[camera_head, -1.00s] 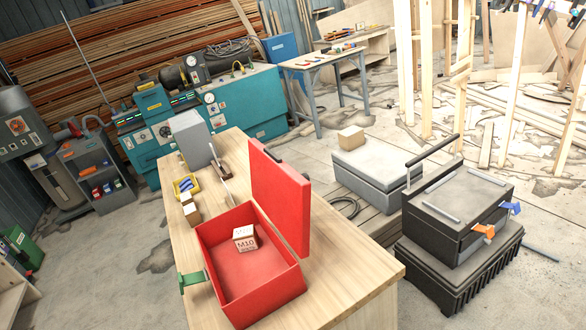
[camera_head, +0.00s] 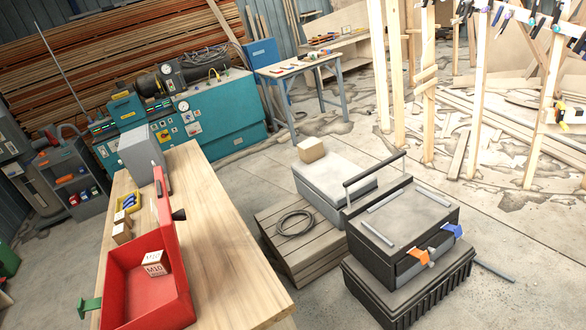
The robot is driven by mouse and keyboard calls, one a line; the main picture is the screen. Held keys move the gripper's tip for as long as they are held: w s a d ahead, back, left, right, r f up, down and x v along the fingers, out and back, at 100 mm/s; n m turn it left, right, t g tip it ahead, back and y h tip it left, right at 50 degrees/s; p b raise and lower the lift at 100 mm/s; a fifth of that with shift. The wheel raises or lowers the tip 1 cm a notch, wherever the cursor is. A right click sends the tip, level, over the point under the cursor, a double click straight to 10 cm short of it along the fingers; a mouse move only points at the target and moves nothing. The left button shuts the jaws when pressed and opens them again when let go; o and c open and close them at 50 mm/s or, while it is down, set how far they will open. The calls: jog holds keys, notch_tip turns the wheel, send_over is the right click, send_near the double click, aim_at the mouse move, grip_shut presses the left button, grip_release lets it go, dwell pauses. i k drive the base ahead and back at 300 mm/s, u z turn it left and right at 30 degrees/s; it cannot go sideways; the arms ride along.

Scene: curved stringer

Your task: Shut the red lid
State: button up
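The red box (camera_head: 125,297) stands open near the front left of the wooden workbench. Its red lid (camera_head: 163,205) stands up from the box's right side and is seen nearly edge-on. A dark handle (camera_head: 179,214) sticks out from the lid's outer face. A wooden block marked M10 (camera_head: 156,263) lies inside the box. A green latch (camera_head: 88,306) sticks out from the box's left side. My gripper is not in view.
The workbench (camera_head: 220,250) is bare right of the box. A wooden crate (camera_head: 300,262) and black toolbox (camera_head: 400,225) stand to the right.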

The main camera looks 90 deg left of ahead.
aim_at(167, 219)
jog(key=u, duration=0.05)
jog(key=i, duration=2.85)
jog(key=u, duration=2.3)
jog(key=i, duration=0.1)
jog(key=u, duration=2.35)
jog(key=i, duration=1)
jog(key=z, duration=0.1)
